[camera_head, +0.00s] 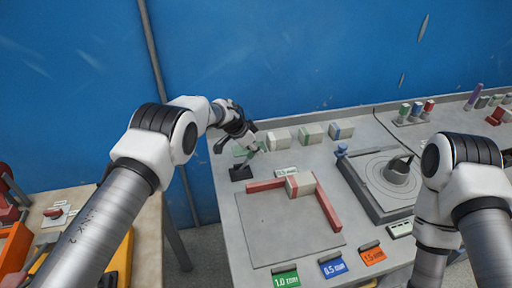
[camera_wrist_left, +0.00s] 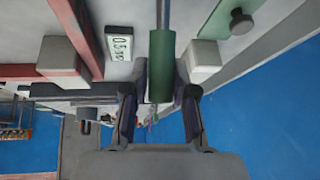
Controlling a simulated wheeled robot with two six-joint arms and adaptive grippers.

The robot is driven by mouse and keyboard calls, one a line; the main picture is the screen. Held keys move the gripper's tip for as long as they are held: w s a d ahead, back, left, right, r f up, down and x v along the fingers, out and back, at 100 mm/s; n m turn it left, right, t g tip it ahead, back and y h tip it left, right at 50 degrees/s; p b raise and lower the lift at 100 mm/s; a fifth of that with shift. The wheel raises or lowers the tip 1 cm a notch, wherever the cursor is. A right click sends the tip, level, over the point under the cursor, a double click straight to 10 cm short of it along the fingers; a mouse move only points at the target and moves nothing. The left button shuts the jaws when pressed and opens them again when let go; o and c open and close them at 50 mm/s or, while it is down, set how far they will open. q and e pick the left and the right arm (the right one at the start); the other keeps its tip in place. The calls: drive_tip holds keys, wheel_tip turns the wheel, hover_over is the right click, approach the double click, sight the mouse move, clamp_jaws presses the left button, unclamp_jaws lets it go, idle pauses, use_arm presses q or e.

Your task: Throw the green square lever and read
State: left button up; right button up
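The green square lever handle (camera_wrist_left: 162,60) shows in the left wrist view as a green block on a grey rod. My left gripper (camera_wrist_left: 162,82) has its fingers on either side of the handle, close against it, and looks shut on it. In the head view my left gripper (camera_head: 250,138) is at the back left of the table, above the lever's dark base (camera_head: 240,173). The handle is mostly hidden there by the gripper. My right arm comes in at the right, but its gripper is out of frame.
A green plate (camera_wrist_left: 232,18) with a dark knob and a white block (camera_wrist_left: 205,58) are close beside the left gripper. Red bars (camera_head: 328,208) and a white block (camera_head: 299,185) lie on the plate (camera_head: 285,238). A dial unit (camera_head: 372,185) and small readout (camera_head: 399,228) stand right.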

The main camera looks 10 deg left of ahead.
use_arm(q)
drive_tip(key=shift+o, duration=1.2)
drive_tip(key=shift+f, duration=0.2)
drive_tip(key=shift+r, duration=0.1)
drive_tip(key=shift+r, duration=0.25)
drive_tip(key=v, duration=1.1)
drive_tip(key=shift+a+r, duration=0.1)
drive_tip(key=shift+s, duration=0.1)
